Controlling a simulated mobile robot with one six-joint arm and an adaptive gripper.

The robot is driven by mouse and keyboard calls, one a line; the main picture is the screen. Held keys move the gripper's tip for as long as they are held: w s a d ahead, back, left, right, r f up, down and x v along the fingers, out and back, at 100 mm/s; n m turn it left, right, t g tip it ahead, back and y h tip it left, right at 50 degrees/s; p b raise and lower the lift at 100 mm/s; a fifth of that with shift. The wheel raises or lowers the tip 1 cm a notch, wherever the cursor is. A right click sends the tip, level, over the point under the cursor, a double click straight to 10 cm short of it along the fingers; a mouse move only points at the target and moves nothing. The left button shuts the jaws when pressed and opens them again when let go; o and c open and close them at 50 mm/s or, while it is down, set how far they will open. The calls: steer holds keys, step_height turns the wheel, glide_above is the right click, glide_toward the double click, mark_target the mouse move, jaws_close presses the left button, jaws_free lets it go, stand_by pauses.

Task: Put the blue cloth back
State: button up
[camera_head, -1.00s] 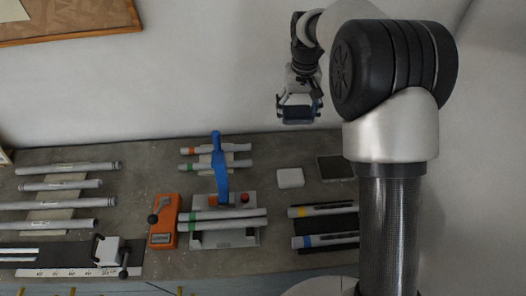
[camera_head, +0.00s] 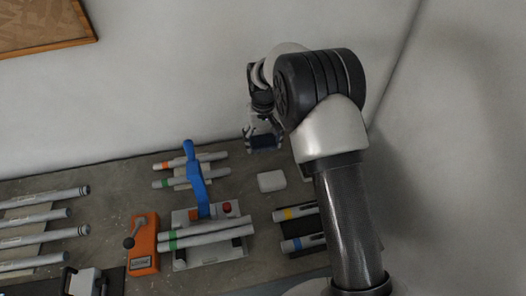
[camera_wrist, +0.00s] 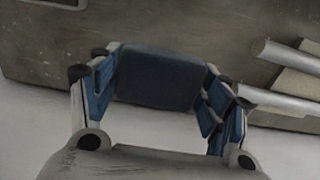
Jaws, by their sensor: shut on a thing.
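The blue cloth (camera_wrist: 160,78) shows in the wrist view as a dark blue, folded pad between the two blue-padded fingers of my gripper (camera_wrist: 158,92). My gripper is shut on it. In the head view, my gripper (camera_head: 262,137) hangs near the back edge of the bench, by the wall, with the dark cloth (camera_head: 264,143) at its lower end. Whether the cloth touches anything below cannot be told.
A white block (camera_head: 271,181) lies on the grey bench (camera_head: 110,190) just below my gripper. A blue clamp lever (camera_head: 196,178) stands upright to the left, near an orange box (camera_head: 143,243). Several tubes lie on racks. The wall is close behind.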

mark_target(263, 156)
steer(key=shift+f+b, duration=0.45)
steer(key=shift+f, duration=1.7)
steer(key=shift+f, duration=0.25)
steer(key=o, duration=1)
steer(key=shift+r, duration=0.1)
step_height(263, 156, up, 12)
steer(key=p, duration=0.2)
steer(key=shift+r+p, duration=0.25)
steer(key=shift+p, duration=0.05)
